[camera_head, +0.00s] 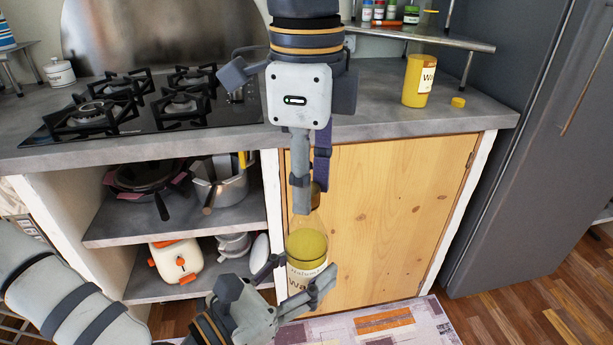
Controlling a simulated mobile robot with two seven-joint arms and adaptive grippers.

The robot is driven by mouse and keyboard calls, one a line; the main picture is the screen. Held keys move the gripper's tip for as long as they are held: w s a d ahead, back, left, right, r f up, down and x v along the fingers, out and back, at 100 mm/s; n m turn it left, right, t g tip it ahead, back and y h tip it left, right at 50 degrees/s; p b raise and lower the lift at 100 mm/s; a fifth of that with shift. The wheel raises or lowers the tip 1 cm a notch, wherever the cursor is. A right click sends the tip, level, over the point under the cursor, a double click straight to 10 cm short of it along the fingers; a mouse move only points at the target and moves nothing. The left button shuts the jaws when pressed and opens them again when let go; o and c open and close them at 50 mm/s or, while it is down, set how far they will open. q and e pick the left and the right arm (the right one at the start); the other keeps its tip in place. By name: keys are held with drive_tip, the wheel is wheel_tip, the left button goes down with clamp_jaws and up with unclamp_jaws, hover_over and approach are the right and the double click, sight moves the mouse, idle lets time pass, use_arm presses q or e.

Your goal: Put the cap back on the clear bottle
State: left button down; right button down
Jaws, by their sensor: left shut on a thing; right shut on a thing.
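The clear bottle (306,249), with yellow contents and a white label, is held roughly upright in front of the wooden cabinet door. My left gripper (294,296) is shut around its lower body from below. My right gripper (307,198) reaches down from above and is shut at the bottle's neck. The fingers hide much of the neck and the mouth. A small yellow cap (458,102) lies on the counter at the right, apart from both grippers.
A gas hob (150,104) is at the left. Open shelves with pots (222,188) lie below. A grey fridge (530,150) bounds the right.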

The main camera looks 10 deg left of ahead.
drive_tip(key=c, duration=1.2)
unclamp_jaws()
wheel_tip(320, 180, up, 12)
drive_tip(key=shift+r, duration=0.1)
drive_tip(key=shift+w, duration=0.1)
